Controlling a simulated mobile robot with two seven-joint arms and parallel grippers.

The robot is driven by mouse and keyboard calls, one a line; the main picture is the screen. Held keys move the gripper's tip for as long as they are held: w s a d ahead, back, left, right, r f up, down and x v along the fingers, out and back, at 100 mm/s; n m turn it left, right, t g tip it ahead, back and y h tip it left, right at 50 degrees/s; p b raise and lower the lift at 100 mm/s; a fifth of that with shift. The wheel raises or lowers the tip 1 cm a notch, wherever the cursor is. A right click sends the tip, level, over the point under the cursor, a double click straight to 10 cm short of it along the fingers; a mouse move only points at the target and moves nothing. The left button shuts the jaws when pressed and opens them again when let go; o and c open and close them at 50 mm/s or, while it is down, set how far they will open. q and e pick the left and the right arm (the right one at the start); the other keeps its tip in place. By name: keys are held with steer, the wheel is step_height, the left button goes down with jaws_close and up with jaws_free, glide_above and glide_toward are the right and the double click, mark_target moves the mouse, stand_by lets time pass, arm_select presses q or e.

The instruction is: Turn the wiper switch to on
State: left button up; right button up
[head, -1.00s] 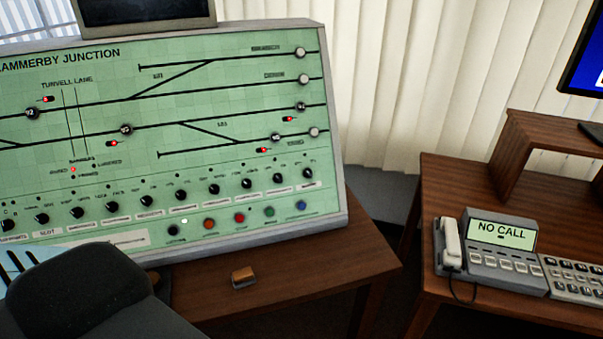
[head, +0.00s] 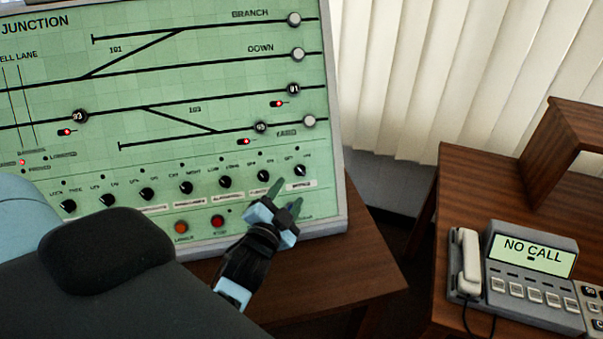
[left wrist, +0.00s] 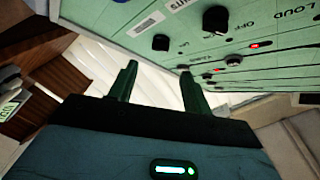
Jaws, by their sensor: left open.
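The green control panel (head: 200,120) has a row of black rotary knobs along its lower part, each with small labels. The rightmost knob (head: 299,170) and the one beside it (head: 264,176) are just above my left gripper (head: 287,198). The labels are too small for me to tell surely which is the wiper switch. My left gripper is open and empty, its two dark green fingers apart in front of the panel's lower right. In the left wrist view the fingers (left wrist: 155,82) are below two black knobs (left wrist: 160,42) and touch neither. My right gripper is out of view.
Coloured push buttons, orange (head: 181,227) and red (head: 217,222), sit below the knobs. The wooden desk (head: 345,265) is in front of the panel. A grey phone unit (head: 520,270) stands on a second desk at the right. White blinds (head: 400,80) hang behind.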

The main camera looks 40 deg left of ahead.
mark_target(302, 171)
arm_select(q)
steer(key=x, duration=0.7)
steer(key=shift+w, duration=0.35)
steer(key=shift+c, duration=0.4)
